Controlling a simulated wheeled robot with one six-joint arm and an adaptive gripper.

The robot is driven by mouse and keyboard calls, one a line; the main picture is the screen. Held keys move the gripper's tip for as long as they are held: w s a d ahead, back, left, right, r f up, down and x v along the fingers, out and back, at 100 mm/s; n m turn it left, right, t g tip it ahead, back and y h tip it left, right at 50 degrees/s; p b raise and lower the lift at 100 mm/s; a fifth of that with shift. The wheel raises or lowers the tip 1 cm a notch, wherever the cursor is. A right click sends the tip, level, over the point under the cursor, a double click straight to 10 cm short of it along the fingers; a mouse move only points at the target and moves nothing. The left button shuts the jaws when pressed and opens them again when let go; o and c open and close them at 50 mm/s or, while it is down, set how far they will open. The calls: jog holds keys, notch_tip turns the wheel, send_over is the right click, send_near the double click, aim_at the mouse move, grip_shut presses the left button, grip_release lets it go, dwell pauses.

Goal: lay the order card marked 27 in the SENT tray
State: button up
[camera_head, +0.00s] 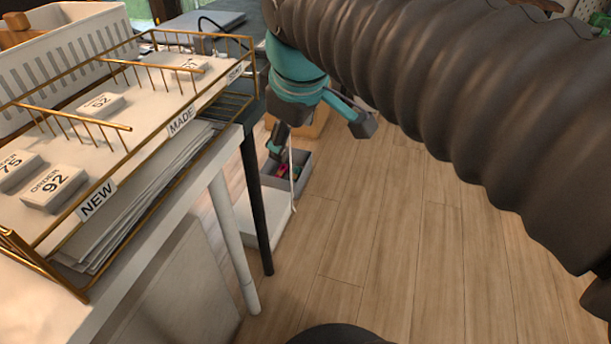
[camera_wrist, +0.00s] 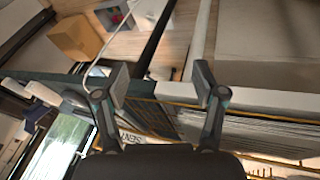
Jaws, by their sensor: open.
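A pale card (camera_head: 190,66) lies behind the far divider of the wire rack, in the SENT tray (camera_head: 222,78); its number ends in 7, but the first digit is too small to tell. My gripper (camera_head: 320,125) is open and empty, right of the rack's SENT end and apart from the card. In the wrist view my gripper (camera_wrist: 160,84) has its fingers spread with nothing between them. The SENT label (camera_wrist: 130,138) shows beneath them there, and no card number is readable.
Cards 75 (camera_head: 15,168) and 92 (camera_head: 54,186) lie in the NEW tray; card 52 (camera_head: 100,104) lies in the MADE tray. A white basket (camera_head: 60,65) stands behind the rack. A grey bin (camera_head: 297,165) sits low beyond the table legs. The wooden floor at right is clear.

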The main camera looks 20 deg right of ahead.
jog(key=s+d+f+m, duration=0.2)
jog(key=s+f+m, duration=0.6)
jog(key=f, duration=0.3)
jog(key=shift+d+f+t, duration=0.2)
jog(key=shift+f+t, duration=0.15)
jog(key=shift+t, duration=0.05)
